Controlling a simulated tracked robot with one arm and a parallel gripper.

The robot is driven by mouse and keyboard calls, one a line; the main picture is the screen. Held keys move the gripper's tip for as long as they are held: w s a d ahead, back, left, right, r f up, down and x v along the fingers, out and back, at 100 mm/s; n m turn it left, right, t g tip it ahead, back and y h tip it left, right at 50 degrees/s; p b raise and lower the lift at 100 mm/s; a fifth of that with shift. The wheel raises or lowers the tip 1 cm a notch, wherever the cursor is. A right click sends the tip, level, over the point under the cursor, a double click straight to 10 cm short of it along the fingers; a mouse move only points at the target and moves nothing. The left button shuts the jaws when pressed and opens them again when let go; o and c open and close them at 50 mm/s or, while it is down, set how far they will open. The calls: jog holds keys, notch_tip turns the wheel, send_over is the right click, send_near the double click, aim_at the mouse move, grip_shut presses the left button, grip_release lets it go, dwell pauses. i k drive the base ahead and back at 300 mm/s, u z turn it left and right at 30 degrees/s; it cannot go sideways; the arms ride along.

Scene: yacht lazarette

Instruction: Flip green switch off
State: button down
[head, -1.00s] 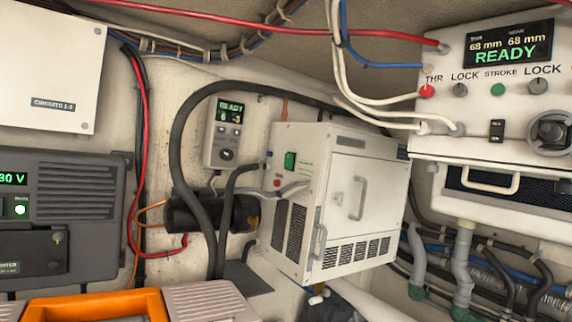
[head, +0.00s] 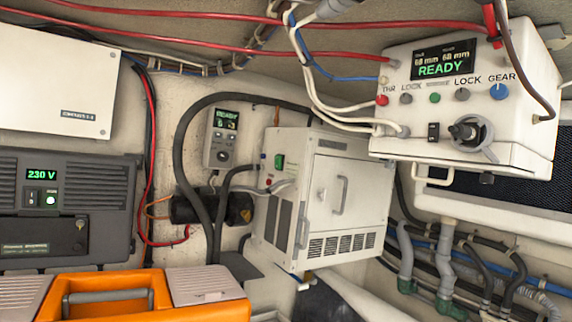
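A green rocker switch (head: 279,161) sits on the upper left face of a white cabinet unit (head: 345,190) in the middle of the view. A small red button or lamp (head: 269,182) is just below it. The switch is too small to tell which way it is set. A round green button (head: 435,98) also shows on the white control box (head: 480,130) at upper right, under a READY display. My gripper is not in view, and nothing of it shows near the switch.
Black hoses (head: 180,140) loop left of the cabinet, near a small READY panel (head: 221,140). A grey unit (head: 100,195) reading 230 V stands at left, behind an orange toolbox (head: 205,309). Red and white cables hang across the top. Pipes (head: 447,265) run at lower right.

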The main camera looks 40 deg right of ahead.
aim_at(278, 158)
jog(key=k, duration=0.95)
jog(key=z, duration=0.7)
jog(key=i, duration=2.2)
jog(key=u, duration=0.65)
